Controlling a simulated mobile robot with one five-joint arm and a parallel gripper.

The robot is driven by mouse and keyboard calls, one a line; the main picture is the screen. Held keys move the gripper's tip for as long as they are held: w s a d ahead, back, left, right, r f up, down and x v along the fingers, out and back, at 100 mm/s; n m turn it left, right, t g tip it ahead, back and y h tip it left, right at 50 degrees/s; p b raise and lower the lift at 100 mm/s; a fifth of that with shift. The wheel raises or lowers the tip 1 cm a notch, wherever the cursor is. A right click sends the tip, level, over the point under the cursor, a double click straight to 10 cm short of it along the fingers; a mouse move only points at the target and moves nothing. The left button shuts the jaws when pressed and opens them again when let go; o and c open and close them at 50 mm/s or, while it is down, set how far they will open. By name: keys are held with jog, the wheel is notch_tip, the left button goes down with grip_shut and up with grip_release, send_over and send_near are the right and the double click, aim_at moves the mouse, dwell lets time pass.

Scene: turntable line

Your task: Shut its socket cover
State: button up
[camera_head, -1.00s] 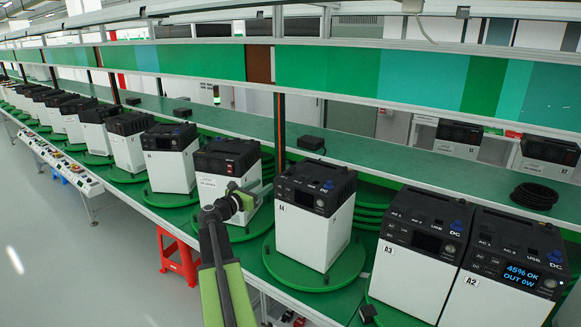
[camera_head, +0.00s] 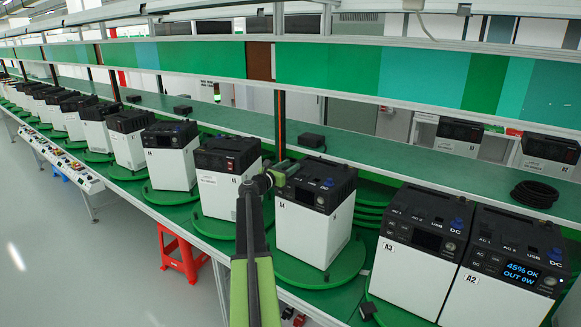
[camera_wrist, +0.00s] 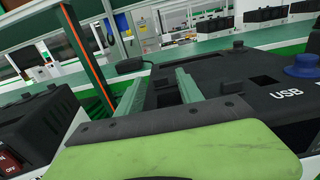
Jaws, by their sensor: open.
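A white power station with a black top (camera_head: 311,228) stands upright on a green turntable (camera_head: 347,271). A blue round cap (camera_head: 328,183) sits on its top; it also shows in the wrist view (camera_wrist: 302,66) beside the letters USB. I cannot tell whether this cap is the socket cover, or whether any cover stands open. My gripper (camera_head: 282,170) is at the upper left edge of this power station. In the wrist view my gripper (camera_wrist: 168,92) is open, with nothing visible between its two green fingers. The cap lies to the right of the fingers, apart from them.
Another power station (camera_head: 222,185) with red switches stands close on the left. Units A3 (camera_head: 408,271) and A2 (camera_head: 492,297) stand on the right. A green shelf (camera_head: 385,165) runs behind, with a black box (camera_head: 311,140) and a coiled cable (camera_head: 535,194).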

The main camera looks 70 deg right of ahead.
jog(key=shift+s+d, duration=0.15)
jog(key=shift+d, duration=0.25)
grip_shut()
jog(key=shift+a, duration=0.1)
dwell(1.1)
